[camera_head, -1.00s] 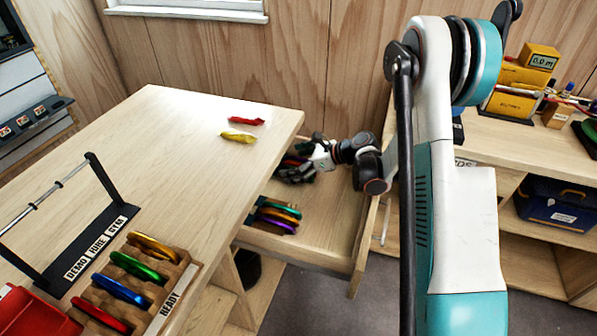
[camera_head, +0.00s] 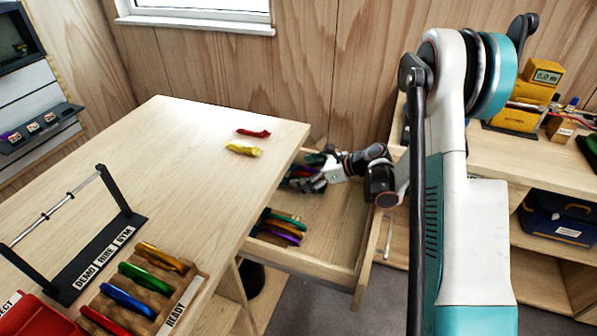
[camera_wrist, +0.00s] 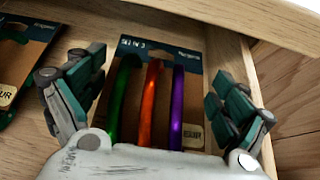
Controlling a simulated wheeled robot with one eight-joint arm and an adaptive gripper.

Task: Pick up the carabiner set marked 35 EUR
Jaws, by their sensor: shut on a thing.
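My gripper (camera_head: 314,180) is down in the open drawer (camera_head: 335,225), at its back part. In the wrist view its two fingers (camera_wrist: 168,105) stand on either side of a carabiner set (camera_wrist: 163,65), a dark card marked "SET OF 3" with green, orange and purple carabiners. The gripper is shut on this set. Its price tag (camera_wrist: 193,135) is partly hidden and I cannot read the number. Another carded set (camera_wrist: 18,58) lies to the left, its tag cut off but ending in "EUR". A set with green, orange and purple carabiners (camera_head: 280,228) lies nearer the drawer's front left.
The drawer wall (camera_wrist: 238,62) runs close to the right finger. The table (camera_head: 180,185) holds a red item (camera_head: 253,133), a yellow item (camera_head: 243,148), a wooden READY rack (camera_head: 190,300) with several carabiners, and a black bar stand (camera_head: 125,205). The drawer's right side is bare.

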